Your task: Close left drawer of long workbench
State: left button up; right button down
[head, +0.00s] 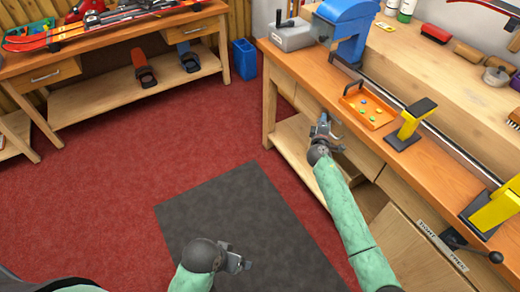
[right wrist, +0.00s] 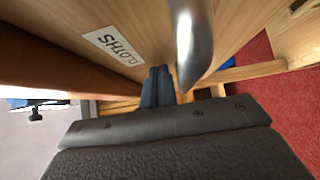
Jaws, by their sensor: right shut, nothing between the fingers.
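The long workbench (head: 398,75) runs along the right side of the head view. My right gripper (head: 325,127) is at its front, beside the drawer fronts under the top. In the right wrist view, the closed fingers (right wrist: 157,86) point at a wooden front (right wrist: 60,22) with a "CLOTHS" label (right wrist: 113,45). A metal bar handle (right wrist: 190,45) is just right of the fingers; contact cannot be told. My arm and gripper hide part of the drawers, so how far the left drawer stands out is unclear. My left gripper (head: 236,262) is low over the dark mat, away from the bench.
An orange tray (head: 368,107) with small coloured pieces, yellow stands (head: 410,120) and a blue machine (head: 347,25) are on the bench top. A blue bin (head: 244,58) stands on the floor behind. The red carpet (head: 150,140) and dark mat (head: 215,215) are clear.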

jog(key=shift+w+d+r, duration=0.15)
jog(key=shift+d+r, duration=0.05)
jog(key=shift+d, duration=0.2)
jog(key=s+f+m+g+p, duration=0.1)
jog(key=s+f+m+g, duration=0.2)
jog(key=s, duration=0.8)
jog(key=s+f+m+g, duration=0.1)
jog(key=s+m+g, duration=0.25)
jog(key=s, duration=0.65)
jog(key=s+f+m+g+p, duration=0.1)
jog(key=s+f+m+g, duration=0.2)
jog(key=s, duration=0.8)
pick_arm(q)
jog(key=shift+g+y, duration=0.4)
jog(key=a+r, duration=0.1)
jog(key=s+a+r, duration=0.1)
jog(key=a+r, duration=0.1)
jog(key=shift+r, duration=0.3)
pick_arm(e)
jog(key=s+a+r+m+g+y, duration=0.2)
jog(key=s+g, duration=0.1)
jog(key=s, duration=0.9)
jog(key=s+a+r+m+g+y, duration=0.2)
jog(key=s+g, duration=0.1)
jog(key=s, duration=0.8)
jog(key=shift+s+a+y, duration=0.3)
jog(key=shift+s+a, duration=0.05)
jog(key=shift+m, duration=0.25)
